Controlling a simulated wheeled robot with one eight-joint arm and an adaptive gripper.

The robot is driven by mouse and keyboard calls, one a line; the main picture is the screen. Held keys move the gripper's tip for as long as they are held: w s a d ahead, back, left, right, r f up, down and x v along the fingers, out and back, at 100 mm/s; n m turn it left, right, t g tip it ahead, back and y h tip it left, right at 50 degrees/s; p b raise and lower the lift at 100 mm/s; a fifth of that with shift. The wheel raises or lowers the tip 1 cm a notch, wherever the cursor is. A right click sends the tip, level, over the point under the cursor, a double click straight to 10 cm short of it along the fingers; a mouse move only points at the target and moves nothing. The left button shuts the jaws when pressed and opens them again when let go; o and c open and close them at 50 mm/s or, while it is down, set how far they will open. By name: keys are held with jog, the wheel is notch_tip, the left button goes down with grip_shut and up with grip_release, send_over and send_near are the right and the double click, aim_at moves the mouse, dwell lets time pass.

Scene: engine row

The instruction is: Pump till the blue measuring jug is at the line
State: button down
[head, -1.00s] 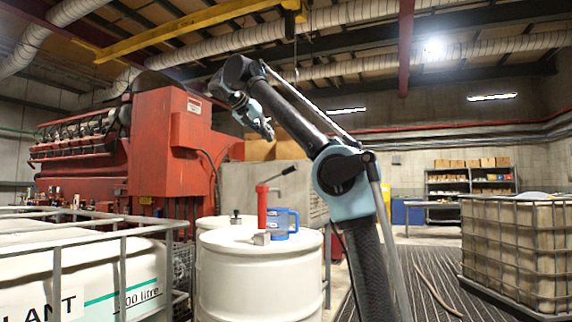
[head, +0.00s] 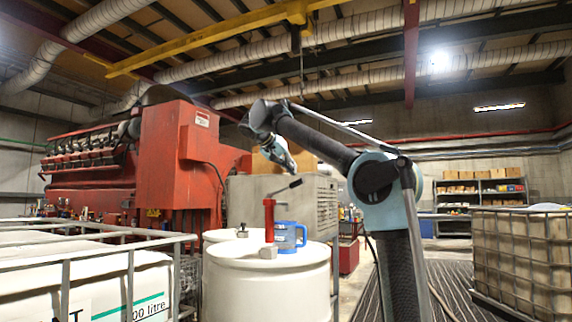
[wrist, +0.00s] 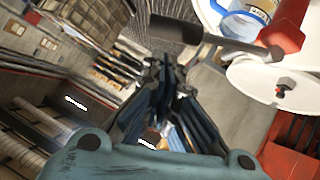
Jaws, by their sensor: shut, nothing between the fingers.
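A red hand pump (head: 269,222) stands on a white drum (head: 265,285), its dark lever handle (head: 288,188) slanting up to the right. The blue measuring jug (head: 290,237) stands upright on the drum lid beside the pump. Its liquid level and line cannot be made out. My gripper (head: 291,167) is shut and empty, just above the handle's outer end in the head view. In the wrist view my gripper's fingertips (wrist: 165,65) point towards the dark handle (wrist: 205,36), apart from it in the picture. The jug (wrist: 238,25) is partly cut off at the top there.
A second white drum with a dark cap (head: 242,231) stands behind. Caged white tanks (head: 110,285) fill the lower left, and another caged tank (head: 525,250) is at right. A red engine (head: 165,160) stands behind at left. Ribbed floor right of the drum is clear.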

jog(key=shift+w+d+f, duration=0.1)
jog(key=shift+d+f, duration=0.15)
jog(key=shift+f, duration=0.35)
jog(key=shift+d+f, duration=0.2)
jog(key=shift+f, duration=0.45)
notch_tip(320, 180, down, 8)
jog(key=s+d+m+t+y, duration=0.1)
jog(key=d+m+t+y, duration=0.1)
jog(key=d+m+y, duration=0.1)
jog(key=shift+s+m+y, duration=0.3)
jog(key=shift+m+y, duration=0.2)
jog(key=shift+y, duration=0.2)
jog(key=shift+a+f, duration=0.1)
jog(key=shift+f, duration=0.1)
